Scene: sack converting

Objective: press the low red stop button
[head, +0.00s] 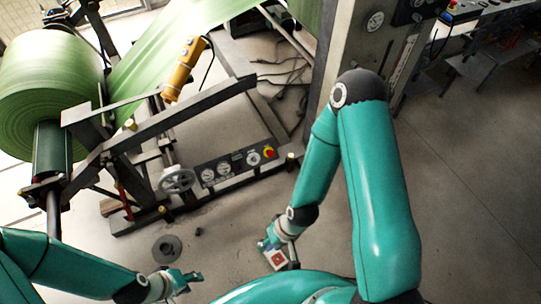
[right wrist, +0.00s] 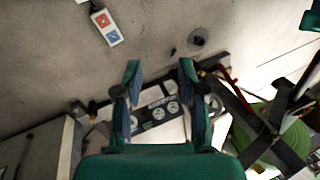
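The low red stop button (head: 268,152) sits on a yellow base at the right end of a dark dial panel (head: 235,163), low on the machine frame. My right gripper (head: 268,243) is below the panel in the head view, apart from it. In the right wrist view, its two fingers (right wrist: 160,72) are spread and empty. The dial panel (right wrist: 158,113) shows beyond and between them; the button is not visible there, and the left-hand finger covers part of that area. My left gripper (head: 194,278) is at the lower left over the floor; its opening is unclear.
A small white box with red and blue faces (right wrist: 106,24) lies on the floor. A handwheel (head: 177,180) and a yellow pendant (head: 184,69) are left of the panel. A green roll (head: 50,80) stands far left. Another red button (head: 452,5) is high at right. Floor before the panel is mostly clear.

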